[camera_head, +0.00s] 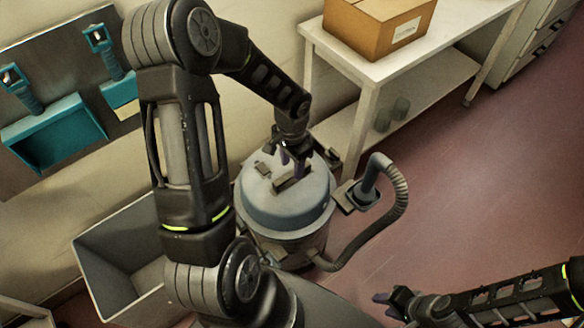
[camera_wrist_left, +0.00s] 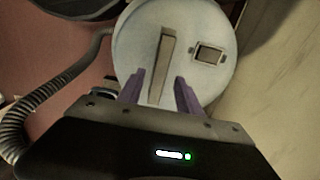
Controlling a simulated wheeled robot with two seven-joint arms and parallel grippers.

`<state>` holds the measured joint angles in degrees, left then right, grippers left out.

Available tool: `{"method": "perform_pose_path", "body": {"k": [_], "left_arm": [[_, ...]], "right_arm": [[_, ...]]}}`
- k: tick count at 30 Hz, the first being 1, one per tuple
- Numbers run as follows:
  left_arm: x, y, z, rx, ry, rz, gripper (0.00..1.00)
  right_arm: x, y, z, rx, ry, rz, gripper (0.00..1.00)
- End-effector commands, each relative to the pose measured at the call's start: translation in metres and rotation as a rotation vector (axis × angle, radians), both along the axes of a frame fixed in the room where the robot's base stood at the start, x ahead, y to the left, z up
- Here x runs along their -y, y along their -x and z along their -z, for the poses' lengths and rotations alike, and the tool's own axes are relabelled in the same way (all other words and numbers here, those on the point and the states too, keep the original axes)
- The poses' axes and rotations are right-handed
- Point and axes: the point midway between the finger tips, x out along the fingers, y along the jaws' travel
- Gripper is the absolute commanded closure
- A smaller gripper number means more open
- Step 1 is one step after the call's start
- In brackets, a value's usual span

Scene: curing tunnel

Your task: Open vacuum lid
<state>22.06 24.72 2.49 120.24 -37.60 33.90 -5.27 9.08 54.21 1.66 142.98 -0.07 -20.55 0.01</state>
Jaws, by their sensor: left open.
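The vacuum (camera_head: 287,228) stands on the floor in the middle of the head view, with a round grey-blue lid (camera_head: 262,203) on top. A raised bar handle (camera_head: 292,180) runs across the lid. In the left wrist view the lid (camera_wrist_left: 142,50) shows the handle (camera_wrist_left: 162,65) and a small square latch-like part (camera_wrist_left: 209,54). My left gripper (camera_head: 290,164) is over the lid, open, its purple fingers (camera_wrist_left: 160,92) on either side of the handle's near end. I cannot tell whether they touch it. My right gripper (camera_head: 388,304) is low at the right, away from the vacuum; its jaw state is unclear.
A ribbed hose (camera_head: 398,205) curves from the vacuum's right side. A grey bin (camera_head: 110,262) stands at its left. A white table (camera_head: 385,65) with a cardboard box (camera_head: 375,28) is behind. Floor at the right is clear.

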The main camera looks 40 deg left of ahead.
Motion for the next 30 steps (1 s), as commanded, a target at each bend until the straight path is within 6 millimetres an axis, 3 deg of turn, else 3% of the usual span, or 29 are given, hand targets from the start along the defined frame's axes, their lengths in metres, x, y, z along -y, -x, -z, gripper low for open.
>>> {"method": "perform_pose_path", "body": {"k": [5,14,30], "left_arm": [[0.000,0.000,0.018,0.000,0.000,0.001,0.58],[0.000,0.000,0.020,0.001,0.000,0.000,0.58],[0.000,0.000,0.019,0.001,0.000,0.000,1.00]], "right_arm": [[0.000,0.000,0.002,0.000,0.000,0.000,0.64],[0.000,0.000,0.002,0.000,0.000,0.000,0.64],[0.000,0.000,0.002,0.000,0.000,0.000,0.64]]}}
